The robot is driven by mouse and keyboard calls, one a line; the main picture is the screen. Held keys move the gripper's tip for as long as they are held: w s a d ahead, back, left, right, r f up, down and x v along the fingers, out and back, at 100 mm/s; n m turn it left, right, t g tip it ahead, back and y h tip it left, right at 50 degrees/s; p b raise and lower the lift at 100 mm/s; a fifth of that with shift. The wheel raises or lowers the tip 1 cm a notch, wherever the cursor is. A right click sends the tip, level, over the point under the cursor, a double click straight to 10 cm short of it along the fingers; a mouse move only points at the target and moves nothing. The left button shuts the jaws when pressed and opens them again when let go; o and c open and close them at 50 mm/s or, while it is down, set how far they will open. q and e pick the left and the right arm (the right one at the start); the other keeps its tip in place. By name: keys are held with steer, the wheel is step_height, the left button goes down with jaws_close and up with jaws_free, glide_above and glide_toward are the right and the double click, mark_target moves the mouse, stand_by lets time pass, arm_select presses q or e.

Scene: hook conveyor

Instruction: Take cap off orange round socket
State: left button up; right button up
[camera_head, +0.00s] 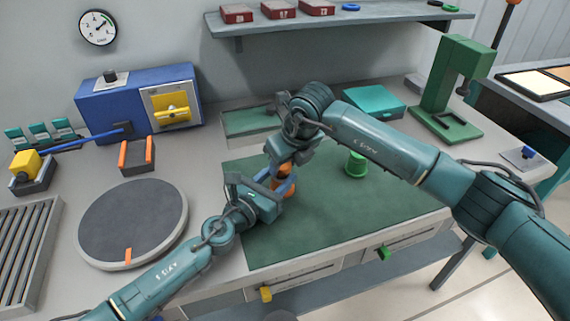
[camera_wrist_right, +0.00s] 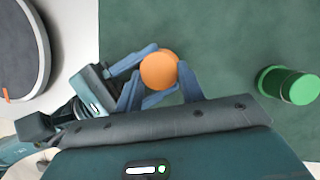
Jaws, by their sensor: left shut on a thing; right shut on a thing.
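The orange round socket (camera_head: 284,188) stands upright over the green mat, partly hidden by my grippers. Its orange cap (camera_wrist_right: 159,69) shows from above as a round disc in the right wrist view and hides what is below it. My left gripper (camera_head: 272,184) comes in from the left and is shut on the socket's body. My right gripper (camera_wrist_right: 161,76) reaches in from above and is shut on the cap, one finger on each side. I cannot tell whether there is a gap between cap and socket.
A green capped cylinder (camera_head: 356,164) stands on the mat (camera_head: 330,215) to the right. A grey turntable (camera_head: 130,218) is at the left, an orange-sided holder (camera_head: 137,155) behind it. A green press frame (camera_head: 450,90) and a teal box (camera_head: 374,101) stand at the back right.

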mark_target(285, 166)
steer(key=shift+r, duration=0.3)
arm_select(q)
steer(key=shift+a, duration=0.1)
arm_select(e)
steer(key=shift+r, duration=2.05)
arm_select(q)
steer(key=o, duration=1.5)
steer(key=shift+c, duration=0.2)
